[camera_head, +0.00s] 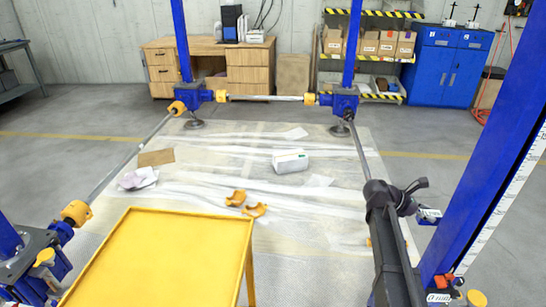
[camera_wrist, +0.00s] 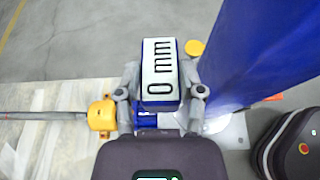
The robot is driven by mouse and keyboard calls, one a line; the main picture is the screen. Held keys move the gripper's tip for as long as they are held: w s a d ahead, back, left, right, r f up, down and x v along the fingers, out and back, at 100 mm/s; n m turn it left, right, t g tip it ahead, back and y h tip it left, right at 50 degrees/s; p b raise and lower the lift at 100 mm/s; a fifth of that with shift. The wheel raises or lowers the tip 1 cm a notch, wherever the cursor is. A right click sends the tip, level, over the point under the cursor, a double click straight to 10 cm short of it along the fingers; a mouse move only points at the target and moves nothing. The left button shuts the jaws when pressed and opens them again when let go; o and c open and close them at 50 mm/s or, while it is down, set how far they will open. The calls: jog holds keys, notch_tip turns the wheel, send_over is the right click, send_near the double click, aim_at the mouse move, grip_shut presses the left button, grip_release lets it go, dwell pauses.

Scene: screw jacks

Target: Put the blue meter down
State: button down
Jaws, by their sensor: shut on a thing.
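The blue meter (camera_wrist: 160,70) is in the wrist view, its pale face reading "0 mm". My gripper (camera_wrist: 162,98) is shut on it, one finger on each side. In the head view, the meter (camera_head: 429,214) shows small and blue with a pale face at the end of my gripper (camera_head: 416,198). It is held in front of the blue column at right. Its underside is hidden, so I cannot tell whether it touches anything below.
A yellow cart (camera_head: 165,255) with a bare top stands at front left. The right blue jack column (camera_head: 490,150) rises close beside my gripper. Shafts link the jacks.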

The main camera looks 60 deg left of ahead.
notch_tip(320, 180, up, 40)
jog(key=p, duration=3.9)
jog(key=shift+s, duration=0.1)
